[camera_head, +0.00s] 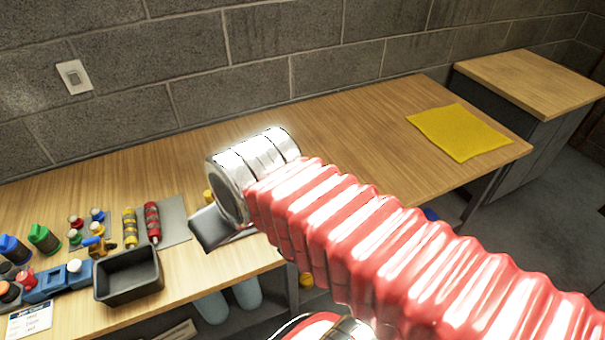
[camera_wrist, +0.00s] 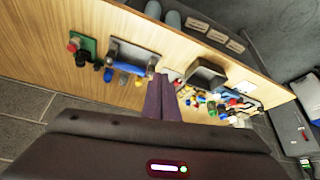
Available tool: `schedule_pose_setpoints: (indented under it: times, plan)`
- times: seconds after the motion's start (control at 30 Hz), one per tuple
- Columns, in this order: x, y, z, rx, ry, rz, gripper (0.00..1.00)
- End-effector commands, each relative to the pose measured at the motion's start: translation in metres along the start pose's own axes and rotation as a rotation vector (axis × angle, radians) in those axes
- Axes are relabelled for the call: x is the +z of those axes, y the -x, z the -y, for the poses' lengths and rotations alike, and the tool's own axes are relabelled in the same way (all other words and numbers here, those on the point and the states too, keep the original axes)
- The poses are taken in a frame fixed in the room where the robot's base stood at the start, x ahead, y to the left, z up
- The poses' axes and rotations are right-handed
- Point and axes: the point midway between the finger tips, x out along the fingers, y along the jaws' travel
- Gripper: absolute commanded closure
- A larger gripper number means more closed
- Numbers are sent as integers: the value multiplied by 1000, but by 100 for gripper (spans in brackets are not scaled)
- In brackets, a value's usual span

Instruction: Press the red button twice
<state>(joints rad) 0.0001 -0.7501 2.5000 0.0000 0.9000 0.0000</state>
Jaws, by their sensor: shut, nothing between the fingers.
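A red button (camera_wrist: 72,47) sits beside a dark knob on a small green board at the upper left of the wrist view. My gripper (camera_wrist: 161,82) is shut and empty, its dark fingers together in the middle of the wrist view. The fingers are to the right of the button in that view and apart from it. In the head view my red-sleeved arm crosses the bench, and I cannot make out the green board or its button there.
A metal frame (camera_wrist: 133,56) stands between the button and my fingers in the wrist view. A black bin (camera_head: 128,276) and several small coloured parts crowd the bench's left end. A yellow cloth (camera_head: 459,132) lies at the right. The bench (camera_head: 340,125) behind my arm is clear.

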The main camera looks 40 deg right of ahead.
Motion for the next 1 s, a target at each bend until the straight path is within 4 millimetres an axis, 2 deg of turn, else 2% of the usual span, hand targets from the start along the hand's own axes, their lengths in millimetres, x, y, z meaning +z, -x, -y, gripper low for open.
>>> schedule_pose_setpoints:
  times: [0.27, 0.47, 0.77, 1.0]
  plan:
    - [-7, -2, -6, 7, -9, 9, 100]
    - [-31, -10, -31, 32, -42, 40, 100]
    - [-72, -35, -96, 68, -103, 96, 100]
    - [-91, -61, -161, 87, -159, 139, 100]
